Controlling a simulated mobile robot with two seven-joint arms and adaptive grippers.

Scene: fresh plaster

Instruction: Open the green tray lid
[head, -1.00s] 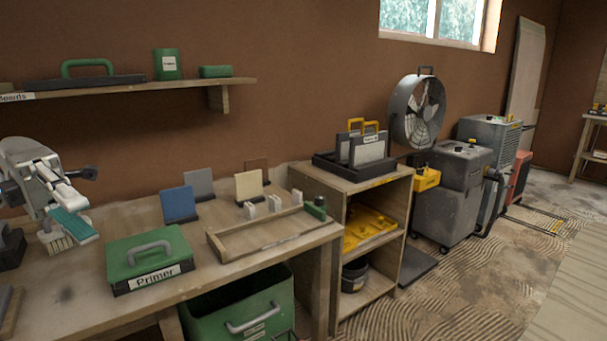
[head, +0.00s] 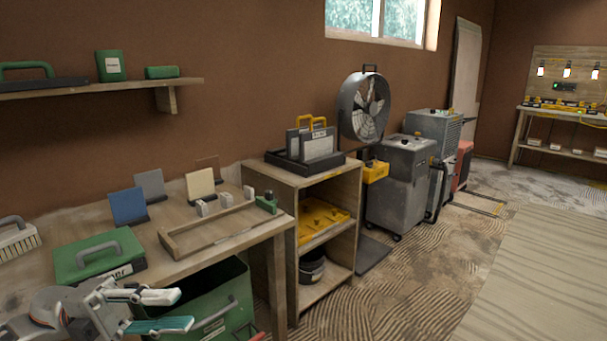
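The green tray lid (head: 75,262) lies shut on a dark tray on the workbench at the left. It has a grey arched handle (head: 98,247) on top and a white label on its front, partly hidden by my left gripper. My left gripper (head: 172,310) is at the bottom left, in front of the tray and lower in the picture. Its two fingers, with teal pads, are spread and point right, with nothing between them. My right gripper does not show.
A brush (head: 18,240) lies left of the tray. A wooden frame (head: 172,244) and upright sample boards (head: 128,206) stand right and behind. A green bin (head: 208,290) is under the bench. A wooden shelf unit (head: 283,172) stands beside the bench; floor is free at right.

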